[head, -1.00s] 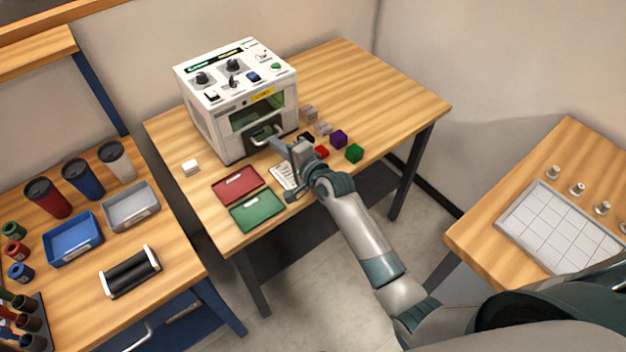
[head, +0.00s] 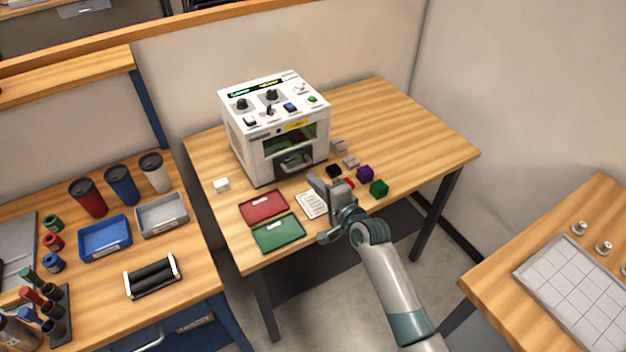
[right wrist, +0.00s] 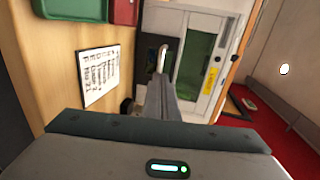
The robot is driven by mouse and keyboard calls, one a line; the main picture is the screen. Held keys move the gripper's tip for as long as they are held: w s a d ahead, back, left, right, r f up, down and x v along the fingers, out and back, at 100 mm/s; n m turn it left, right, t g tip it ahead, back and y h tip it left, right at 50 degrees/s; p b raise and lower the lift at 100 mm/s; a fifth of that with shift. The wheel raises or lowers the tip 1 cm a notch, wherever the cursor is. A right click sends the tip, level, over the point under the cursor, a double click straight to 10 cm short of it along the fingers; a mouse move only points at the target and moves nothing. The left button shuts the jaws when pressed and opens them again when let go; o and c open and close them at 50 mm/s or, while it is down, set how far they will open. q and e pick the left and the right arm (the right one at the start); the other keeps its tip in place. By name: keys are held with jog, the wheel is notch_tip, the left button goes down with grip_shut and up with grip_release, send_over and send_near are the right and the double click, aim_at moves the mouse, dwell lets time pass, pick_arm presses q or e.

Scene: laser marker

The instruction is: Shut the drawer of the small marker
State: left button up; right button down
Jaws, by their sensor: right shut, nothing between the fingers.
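The small marker (head: 244,143) is a white box with knobs on top and a green window, standing on the wooden table. Its dark drawer (head: 282,160) is low on the front, with a pale bar handle (head: 296,166). The drawer seems to stand out from the front, but how far I cannot tell. My right gripper (head: 314,182) is shut and empty, in front of the drawer and slightly below the handle in the picture. In the right wrist view its fingers (right wrist: 162,98) point at the handle (right wrist: 162,60) and partly cover the drawer front. My left gripper is not in view.
A red tray (head: 262,207), a green tray (head: 279,234) and a printed card (head: 310,204) lie before the marker. The table's back right (head: 400,120) is clear.

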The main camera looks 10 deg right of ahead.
jog(key=shift+s+d, duration=0.25)
jog(key=shift+s, duration=0.4)
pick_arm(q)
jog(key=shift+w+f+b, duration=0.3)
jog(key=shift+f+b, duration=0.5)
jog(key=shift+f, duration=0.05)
pick_arm(e)
jog(key=v, duration=0.7)
jog(key=shift+r, duration=0.2)
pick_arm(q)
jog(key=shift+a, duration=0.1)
